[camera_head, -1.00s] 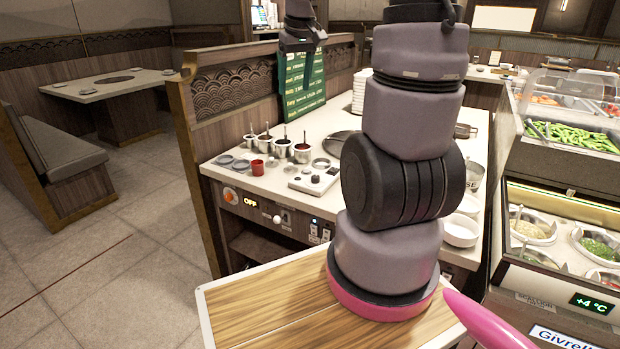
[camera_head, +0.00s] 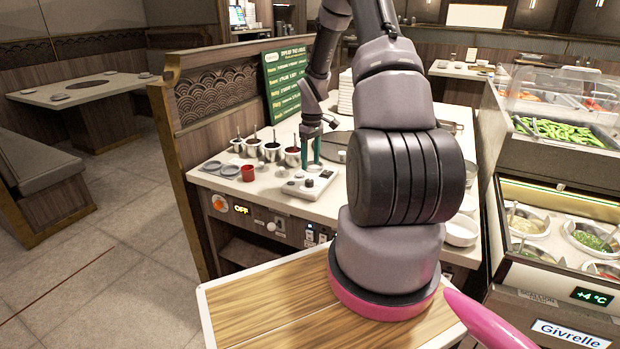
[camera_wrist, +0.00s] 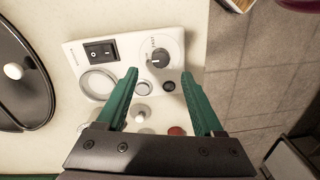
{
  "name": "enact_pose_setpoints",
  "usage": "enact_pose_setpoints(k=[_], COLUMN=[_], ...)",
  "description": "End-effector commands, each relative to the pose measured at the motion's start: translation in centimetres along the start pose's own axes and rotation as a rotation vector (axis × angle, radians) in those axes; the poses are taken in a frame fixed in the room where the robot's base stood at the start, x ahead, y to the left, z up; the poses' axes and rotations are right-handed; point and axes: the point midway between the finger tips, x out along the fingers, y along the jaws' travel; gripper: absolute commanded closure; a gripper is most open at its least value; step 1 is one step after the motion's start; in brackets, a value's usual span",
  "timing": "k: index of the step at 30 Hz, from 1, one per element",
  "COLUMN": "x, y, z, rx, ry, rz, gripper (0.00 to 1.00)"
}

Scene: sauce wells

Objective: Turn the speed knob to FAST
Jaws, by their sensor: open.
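The control box (camera_wrist: 122,50) is a pale box on the counter, and it also shows in the head view (camera_head: 298,190). My gripper (camera_wrist: 165,72) has green fingers, open and empty, one on each side of the knob's lower area in the picture. In the head view my gripper (camera_head: 312,150) points down just above or behind the box. I cannot tell whether the fingers touch it.
The box has a black rocker switch (camera_wrist: 100,50) and a round ring (camera_wrist: 97,83). Several sauce pots (camera_head: 271,151) and a red cup (camera_head: 248,173) stand left of the box. A dark round lid (camera_wrist: 18,85) lies beside it. The counter front holds an OFF display (camera_head: 241,209).

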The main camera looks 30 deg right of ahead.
Motion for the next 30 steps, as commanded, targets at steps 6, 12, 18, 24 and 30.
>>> enact_pose_setpoints(k=[6,12,18,24,30], x=[4.2,6.4,6.9,6.9,6.9], y=[-0.1,0.0,0.0,0.0,0.0], z=[0.0,0.0,0.0,0.0,0.0], rx=[0.001,0.001,0.002,0.002,0.001], ry=[-0.002,-0.001,0.000,0.000,0.000], rz=[-0.002,0.000,0.001,0.000,0.000], gripper=[0.31,0.31,0.31,0.43,1.00])
